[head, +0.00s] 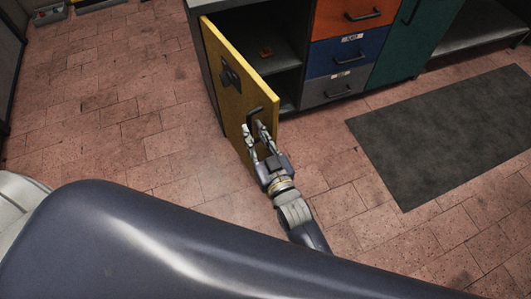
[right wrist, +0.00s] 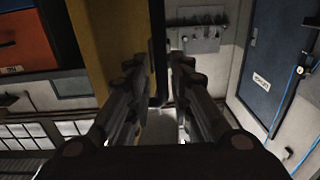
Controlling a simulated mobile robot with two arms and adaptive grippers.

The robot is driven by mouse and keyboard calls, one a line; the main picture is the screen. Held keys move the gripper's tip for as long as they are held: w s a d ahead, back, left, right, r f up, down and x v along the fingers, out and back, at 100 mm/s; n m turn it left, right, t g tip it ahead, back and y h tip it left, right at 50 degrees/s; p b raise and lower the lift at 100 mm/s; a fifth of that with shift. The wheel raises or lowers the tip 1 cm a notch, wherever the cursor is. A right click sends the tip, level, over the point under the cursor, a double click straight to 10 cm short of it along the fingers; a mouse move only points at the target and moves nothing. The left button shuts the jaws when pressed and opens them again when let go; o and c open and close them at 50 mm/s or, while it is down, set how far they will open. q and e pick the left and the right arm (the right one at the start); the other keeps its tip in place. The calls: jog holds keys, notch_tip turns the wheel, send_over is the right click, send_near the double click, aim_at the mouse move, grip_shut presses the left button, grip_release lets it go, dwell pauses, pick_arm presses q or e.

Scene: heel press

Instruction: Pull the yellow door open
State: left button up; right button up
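The yellow door (head: 236,98) stands swung out from the cabinet, with the dark shelf space (head: 268,45) behind it in view. A black bar handle (head: 256,113) is near the door's free edge. My right gripper (head: 255,127) is at this handle. In the right wrist view, the two fingers stand apart with the dark handle (right wrist: 158,50) between their tips, and the yellow door (right wrist: 92,38) is to the left. A gap shows beside the handle; contact is not clear. My left gripper is not in view.
Orange (head: 340,15), blue (head: 345,54) and grey (head: 338,88) drawers and a teal door (head: 402,45) are right of the opening. A dark mat (head: 445,130) lies at right. The tiled floor left of the door is clear.

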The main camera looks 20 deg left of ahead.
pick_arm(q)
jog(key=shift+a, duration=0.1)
pick_arm(e)
jog(key=v, duration=0.9)
jog(key=shift+w, duration=0.1)
jog(key=shift+c, duration=0.5)
